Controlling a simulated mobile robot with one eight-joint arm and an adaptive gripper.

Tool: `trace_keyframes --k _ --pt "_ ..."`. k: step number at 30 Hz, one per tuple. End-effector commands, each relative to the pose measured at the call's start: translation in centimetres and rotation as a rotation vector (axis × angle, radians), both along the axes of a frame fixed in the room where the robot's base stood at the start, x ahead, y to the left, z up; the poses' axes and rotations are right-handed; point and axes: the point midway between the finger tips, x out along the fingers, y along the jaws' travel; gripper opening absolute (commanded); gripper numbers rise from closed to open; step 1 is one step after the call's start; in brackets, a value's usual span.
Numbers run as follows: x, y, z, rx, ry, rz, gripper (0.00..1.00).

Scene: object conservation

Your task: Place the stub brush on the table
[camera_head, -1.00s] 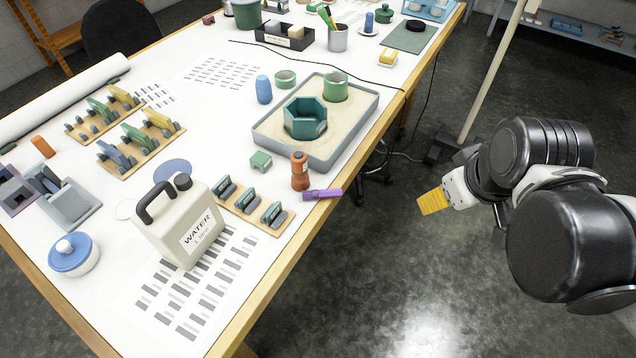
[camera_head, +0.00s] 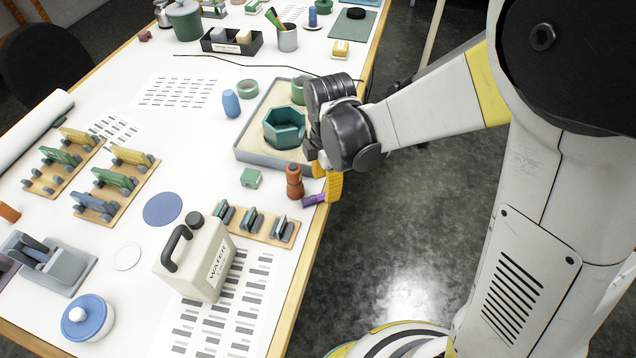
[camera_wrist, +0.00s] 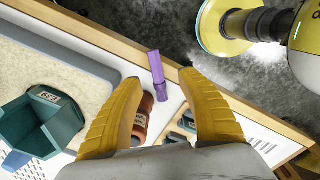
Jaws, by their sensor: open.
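A purple stick-like thing (camera_head: 313,200), which may be the stub brush, lies at the table's right edge, across the wooden trim. In the wrist view the purple thing (camera_wrist: 158,68) lies between and just beyond my fingertips, with its narrow part toward the table's middle. My gripper (camera_head: 326,178) has yellow fingers and is over the table edge beside it. In the wrist view my gripper (camera_wrist: 159,80) is open, its fingers apart on either side of the purple thing. I cannot tell if they touch it. The white table (camera_head: 190,125) bears it.
An orange-brown bottle-like thing (camera_head: 294,182) stands close to the purple thing. A grey sand tray (camera_head: 262,160) with a teal hexagonal pot (camera_head: 285,128) lies behind. A wooden rack (camera_head: 275,231) and a water jug (camera_head: 200,262) stand in front.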

Motion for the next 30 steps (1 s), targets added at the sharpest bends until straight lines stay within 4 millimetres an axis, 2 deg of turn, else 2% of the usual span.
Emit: trace_keyframes --k 5,14,21,22,26,30 --pt "0.1 0.1 -1.1 0.000 -0.001 -0.001 0.46" --pt "0.5 0.7 -5.5 0.000 -0.001 -0.001 0.46" --pt "0.5 0.6 -5.7 0.000 -0.001 -0.001 0.46" --pt "0.5 0.6 -5.6 0.000 -0.001 -0.001 0.42" --pt "0.5 0.6 -5.6 0.000 -0.001 -0.002 0.02" --pt "0.5 0.6 -5.6 0.000 -0.001 -0.002 0.00"
